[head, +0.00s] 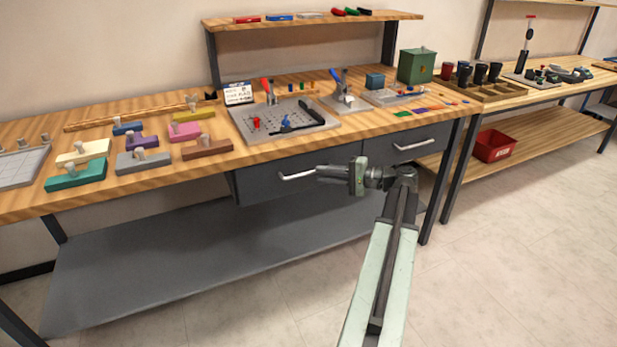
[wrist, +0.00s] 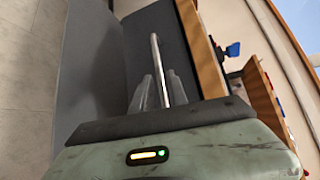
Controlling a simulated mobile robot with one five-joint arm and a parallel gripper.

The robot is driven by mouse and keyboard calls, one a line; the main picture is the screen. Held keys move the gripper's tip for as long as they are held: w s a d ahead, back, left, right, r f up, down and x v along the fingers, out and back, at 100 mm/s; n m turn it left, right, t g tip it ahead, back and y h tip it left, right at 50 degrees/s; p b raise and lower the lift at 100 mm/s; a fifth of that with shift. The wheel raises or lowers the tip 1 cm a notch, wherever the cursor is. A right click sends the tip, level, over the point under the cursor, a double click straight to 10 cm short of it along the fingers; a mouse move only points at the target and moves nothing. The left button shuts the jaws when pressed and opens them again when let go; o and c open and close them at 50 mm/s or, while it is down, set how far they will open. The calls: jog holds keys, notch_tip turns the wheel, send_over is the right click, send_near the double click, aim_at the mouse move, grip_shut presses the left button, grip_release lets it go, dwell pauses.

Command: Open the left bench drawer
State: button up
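The left bench drawer (head: 262,187) is a dark grey front under the wooden bench top, with a pale bar handle (head: 297,177). It looks shut or nearly so. My gripper (head: 324,173) is at the right end of this handle, pointing left along the drawer front. In the wrist view the handle (wrist: 155,55) runs down between my two grey fingers (wrist: 159,88). The fingers stand apart on either side of the bar, with a narrow gap seeming to show. Contact with the bar cannot be made out.
The right drawer (head: 430,141) with its own handle is beside it, behind my wrist. A grey lower shelf (head: 170,265) lies below. The bench top (head: 210,168) holds coloured blocks and a perforated plate (head: 300,128). The floor (head: 480,270) in front is clear.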

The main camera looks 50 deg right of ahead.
aim_at(311, 173)
jog(key=x, duration=0.5)
jog(key=shift+w+a, duration=0.15)
jog(key=shift+w, duration=0.1)
grip_shut()
dwell(1.0)
jog(key=shift+s, duration=0.1)
